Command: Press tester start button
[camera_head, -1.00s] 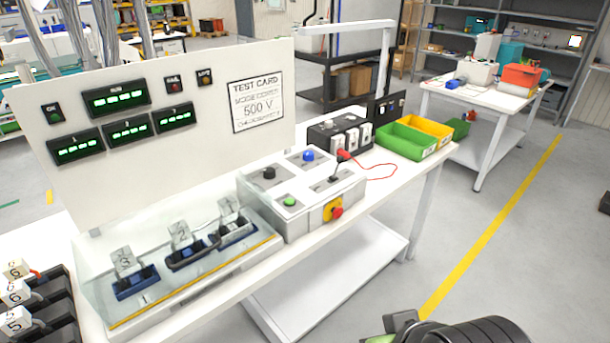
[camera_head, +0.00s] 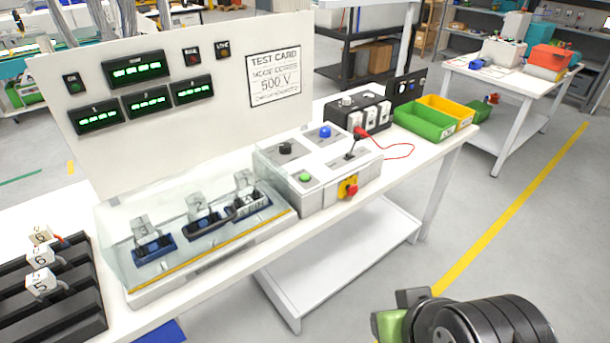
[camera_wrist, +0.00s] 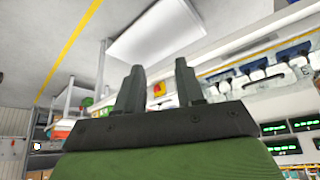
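The tester is a grey-white control box (camera_head: 322,196) on the white bench. Its front left holds a green button (camera_head: 305,178), likely the start button. A blue knob (camera_head: 325,132), a black knob (camera_head: 285,149) and a small lever (camera_head: 350,154) are on its top. A red stop button on a yellow plate (camera_head: 349,187) is on the front face. In the wrist view, my gripper (camera_wrist: 158,88) has two dark fingers standing apart with nothing between them. It is away from the box, whose yellow plate (camera_wrist: 159,89) shows beyond the fingers. The fingertips are out of the head view.
A clear-covered fixture (camera_head: 205,240) with plugs 1, 2 and 3 stands left of the box. A display panel (camera_head: 200,105) rises behind. A black rack (camera_head: 45,295) is at far left. Green (camera_head: 425,122) and yellow bins are at right.

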